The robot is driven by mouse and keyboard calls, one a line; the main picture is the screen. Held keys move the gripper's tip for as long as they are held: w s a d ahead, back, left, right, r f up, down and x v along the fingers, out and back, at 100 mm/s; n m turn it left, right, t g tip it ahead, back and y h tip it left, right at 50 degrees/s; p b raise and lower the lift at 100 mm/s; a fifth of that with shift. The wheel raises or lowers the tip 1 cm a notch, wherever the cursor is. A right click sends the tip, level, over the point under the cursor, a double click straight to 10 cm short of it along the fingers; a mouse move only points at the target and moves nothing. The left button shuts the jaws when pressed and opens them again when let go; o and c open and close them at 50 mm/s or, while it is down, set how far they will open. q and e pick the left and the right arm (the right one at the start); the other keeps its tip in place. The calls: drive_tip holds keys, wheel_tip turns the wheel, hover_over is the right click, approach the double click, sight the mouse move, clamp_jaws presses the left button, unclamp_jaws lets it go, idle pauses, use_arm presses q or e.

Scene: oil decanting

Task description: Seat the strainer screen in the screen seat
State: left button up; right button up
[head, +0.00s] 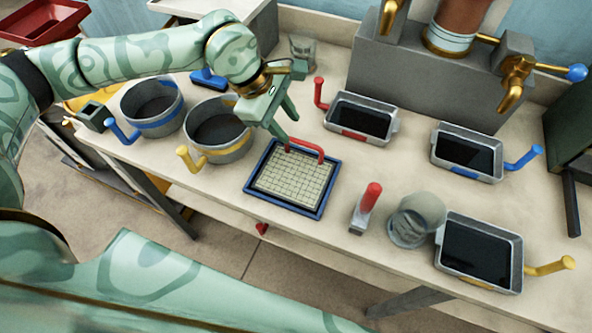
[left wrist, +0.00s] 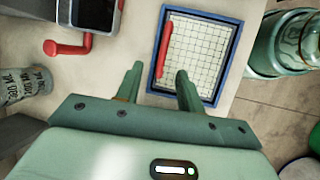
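The strainer screen is a pale mesh panel (head: 292,182) with a red bar handle (head: 306,150) along its far edge; the mesh also shows in the left wrist view (left wrist: 195,60). It lies inside a blue square frame (head: 262,202) on the table, which looks like the screen seat. I cannot tell whether the screen sits fully flush. My left gripper (head: 291,131) is above the far edge of the frame, close to the handle. In the left wrist view its fingers (left wrist: 160,75) are apart, with the handle (left wrist: 165,50) beyond them and nothing between. My right gripper is not in view.
Two round pots, blue-banded (head: 152,108) and yellow-banded (head: 218,133), stand left. Three dark-filled trays, red-handled (head: 395,124), blue-handled (head: 497,165) and yellow-handled (head: 518,280), stand right. A red-handled tool (head: 367,206) and a glass jar (head: 415,220) stand between. A tapped grey block (head: 420,85) is behind.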

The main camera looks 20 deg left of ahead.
sight(299, 140)
use_arm(q)
drive_tip(key=b+x, duration=0.1)
drive_tip(key=x, duration=0.4)
drive_tip(key=shift+s+d+f, duration=0.1)
drive_tip(key=shift+d, duration=0.15)
clamp_jaws()
